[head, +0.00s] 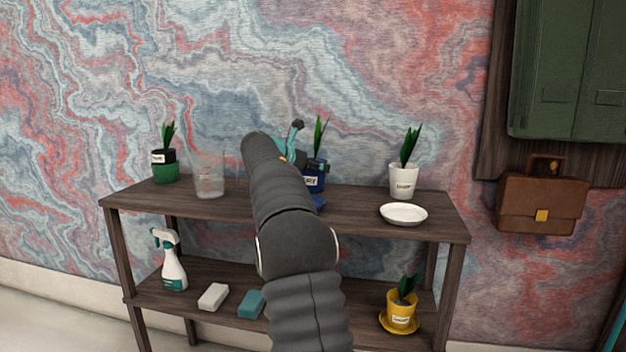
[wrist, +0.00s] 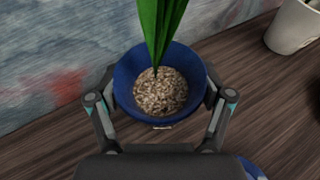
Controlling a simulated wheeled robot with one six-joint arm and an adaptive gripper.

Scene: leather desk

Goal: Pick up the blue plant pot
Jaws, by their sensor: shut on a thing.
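The blue plant pot (head: 316,181), with a pale label and a green plant, is on or just above the top shelf (head: 350,215) in the head view, partly hidden behind my arm. In the wrist view the blue pot (wrist: 125,82) is seen from above, filled with pebbles. My gripper (wrist: 162,98) has a finger on each side of the pot and is shut on it. A blue saucer (head: 319,203) shows in front of the pot; its edge also shows in the wrist view (wrist: 251,170). I cannot tell whether the pot touches the shelf.
On the top shelf, a green pot (head: 165,171) and a glass beaker (head: 209,180) stand left; a white pot (head: 403,182) and white saucer (head: 403,214) are right. The lower shelf holds a spray bottle (head: 173,267), two blocks and a yellow pot (head: 401,311). The patterned wall is close behind.

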